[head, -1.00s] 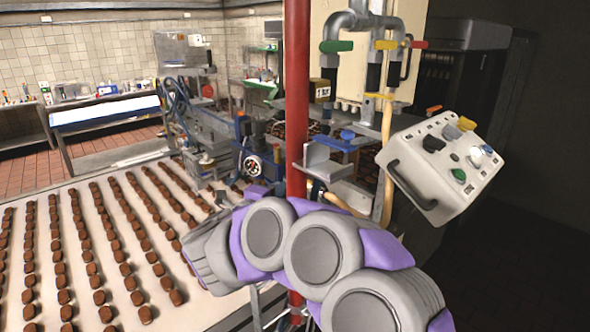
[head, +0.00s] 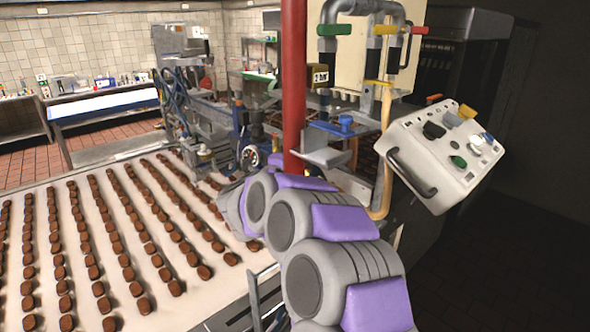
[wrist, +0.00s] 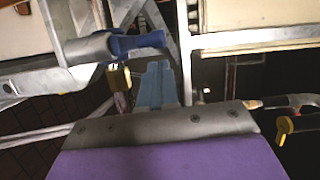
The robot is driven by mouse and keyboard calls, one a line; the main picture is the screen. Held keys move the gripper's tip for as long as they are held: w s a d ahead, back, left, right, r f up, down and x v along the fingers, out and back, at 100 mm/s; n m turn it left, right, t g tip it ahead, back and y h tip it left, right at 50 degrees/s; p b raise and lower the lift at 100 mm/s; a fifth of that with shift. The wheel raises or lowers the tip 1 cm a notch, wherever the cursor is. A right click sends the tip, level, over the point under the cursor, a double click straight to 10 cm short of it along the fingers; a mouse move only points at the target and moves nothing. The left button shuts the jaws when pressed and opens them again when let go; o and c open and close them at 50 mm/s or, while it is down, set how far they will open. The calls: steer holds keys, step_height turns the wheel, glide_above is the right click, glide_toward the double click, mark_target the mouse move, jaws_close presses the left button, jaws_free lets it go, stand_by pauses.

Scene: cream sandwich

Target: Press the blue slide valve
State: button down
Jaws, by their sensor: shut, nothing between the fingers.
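In the wrist view, a blue lever-like part (wrist: 138,42) joined to a silver metal piece lies at the upper left; I take it to be the blue slide valve. My gripper (wrist: 157,70) has light blue fingers, which are shut and empty. Its tips are just below and right of the blue part in the picture; I cannot tell whether they touch it. In the head view, my arm hides the gripper and this part. A blue knob (head: 346,121) shows on the machine there; I cannot tell whether it belongs to the valve.
A red vertical pipe (head: 294,90) stands close behind my arm. A conveyor (head: 78,268) with rows of chocolate pieces is at left, and a control box (head: 437,170) at right. In the wrist view, metal rails and a yellow-handled valve (wrist: 284,127) surround the gripper.

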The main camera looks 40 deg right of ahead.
steer(key=shift+w+d, duration=0.2)
steer(key=shift+w, duration=0.6)
